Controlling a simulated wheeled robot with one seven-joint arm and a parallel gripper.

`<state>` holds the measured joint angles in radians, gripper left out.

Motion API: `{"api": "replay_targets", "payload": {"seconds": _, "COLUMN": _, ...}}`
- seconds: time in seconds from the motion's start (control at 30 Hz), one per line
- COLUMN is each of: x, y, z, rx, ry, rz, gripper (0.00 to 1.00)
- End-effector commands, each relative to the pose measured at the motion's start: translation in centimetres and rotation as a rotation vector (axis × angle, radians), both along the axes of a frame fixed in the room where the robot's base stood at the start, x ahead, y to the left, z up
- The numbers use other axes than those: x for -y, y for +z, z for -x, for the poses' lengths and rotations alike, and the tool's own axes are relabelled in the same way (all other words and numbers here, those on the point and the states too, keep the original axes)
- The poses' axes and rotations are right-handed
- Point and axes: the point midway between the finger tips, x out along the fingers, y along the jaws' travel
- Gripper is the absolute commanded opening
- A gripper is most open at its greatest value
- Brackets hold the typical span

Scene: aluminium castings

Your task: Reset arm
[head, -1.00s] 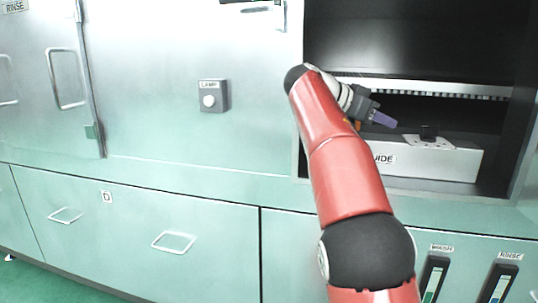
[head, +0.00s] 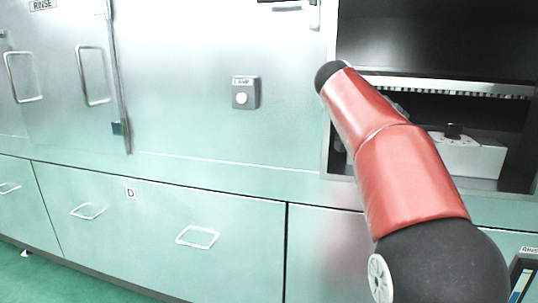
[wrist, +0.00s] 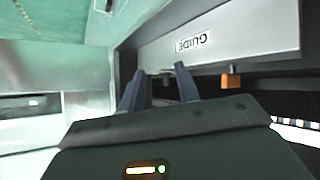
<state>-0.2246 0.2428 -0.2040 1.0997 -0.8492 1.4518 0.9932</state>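My gripper (wrist: 160,88) shows in the wrist view with its two blue-grey fingers apart and nothing between them. It is in front of the white box labelled GUIDE (wrist: 215,35), apart from it as far as I can tell. In the head view my red arm hides the gripper and part of that box (head: 472,160), which sits in the open bay at the right.
A lamp switch box (head: 245,93) is on the steel panel left of the bay. Drawers with wire handles (head: 198,237) run below. Open floor (head: 50,280) lies at lower left.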

Motion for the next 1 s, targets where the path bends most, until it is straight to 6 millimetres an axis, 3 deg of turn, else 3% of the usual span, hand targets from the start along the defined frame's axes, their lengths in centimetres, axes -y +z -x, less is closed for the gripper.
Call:
{"api": "replay_targets", "payload": {"seconds": 0.17, "x": -0.2, "y": -2.6, "z": 3.9, "rx": -0.111, "ry": 0.160, "rz": -0.098, "gripper": 0.33}}
{"api": "replay_targets", "payload": {"seconds": 0.27, "x": -1.1, "y": -5.1, "z": 7.3, "rx": -0.182, "ry": 0.298, "rz": -0.169, "gripper": 0.33}}
{"api": "replay_targets", "payload": {"seconds": 0.6, "x": -8.1, "y": -17.2, "z": 21.8, "rx": -0.318, "ry": 0.807, "rz": -0.357, "gripper": 0.33}}
{"api": "replay_targets", "payload": {"seconds": 0.7, "x": -10.0, "y": -20.7, "z": 25.3, "rx": -0.323, "ry": 0.913, "rz": -0.378, "gripper": 0.33}}
{"api": "replay_targets", "payload": {"seconds": 0.83, "x": -11.5, "y": -24.1, "z": 28.1, "rx": -0.321, "ry": 0.996, "rz": -0.390, "gripper": 0.33}}
{"api": "replay_targets", "payload": {"seconds": 1.0, "x": -12.2, "y": -25.8, "z": 29.5, "rx": -0.320, "ry": 1.035, "rz": -0.393, "gripper": 0.33}}
